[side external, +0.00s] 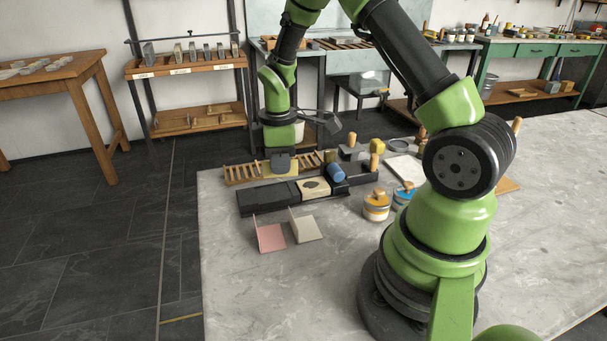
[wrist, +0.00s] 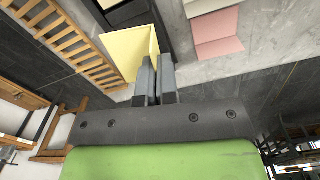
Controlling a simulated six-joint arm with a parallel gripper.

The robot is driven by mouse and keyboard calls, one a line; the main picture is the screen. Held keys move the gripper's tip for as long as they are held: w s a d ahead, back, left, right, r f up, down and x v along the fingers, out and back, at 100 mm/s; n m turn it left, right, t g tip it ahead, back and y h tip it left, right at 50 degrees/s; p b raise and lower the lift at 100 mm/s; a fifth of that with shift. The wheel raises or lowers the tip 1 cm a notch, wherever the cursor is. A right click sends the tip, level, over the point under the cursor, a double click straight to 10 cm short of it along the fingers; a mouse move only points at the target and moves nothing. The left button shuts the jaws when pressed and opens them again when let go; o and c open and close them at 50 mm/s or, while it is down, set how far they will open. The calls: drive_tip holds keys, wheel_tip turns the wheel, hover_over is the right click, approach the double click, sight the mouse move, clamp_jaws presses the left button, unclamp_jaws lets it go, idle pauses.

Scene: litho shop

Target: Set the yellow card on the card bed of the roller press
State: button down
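The yellow card (side external: 268,171) is folded and hangs at my gripper (side external: 281,162), just behind the left part of the roller press (side external: 262,201) in the side view. In the wrist view the yellow card (wrist: 126,48) opens away from my fingers. My gripper (wrist: 157,78) is nearly closed, with one panel of the card running between the fingertips. The press is a long black base with a blue roller (side external: 336,173) and a cream plate with a dark oval (side external: 314,187). Its dark end shows beside the card in the wrist view (wrist: 130,12). Whether the card touches anything below is unclear.
A wooden slatted rack (side external: 241,173) stands behind the press. A pink folded card (side external: 271,237) and a pale grey one (side external: 306,227) stand in front. Ink tubs (side external: 376,207) are to the right. The left front of the stone table (side external: 225,285) is clear.

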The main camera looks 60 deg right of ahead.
sight(276, 200)
drive_tip(key=shift+w+a+r+n, duration=0.2)
drive_tip(key=shift+w+n, duration=0.15)
drive_tip(key=shift+n, duration=0.2)
drive_tip(key=shift+w+a+r+n, duration=0.15)
drive_tip(key=shift+w+n, duration=0.2)
drive_tip(key=shift+n, duration=0.2)
drive_tip(key=shift+d+f, duration=0.1)
drive_tip(key=shift+f, duration=3.15)
drive_tip(key=shift+f, duration=0.15)
drive_tip(key=c, duration=1.3)
unclamp_jaws()
drive_tip(key=shift+c, duration=1.4)
drive_tip(key=shift+r, duration=3)
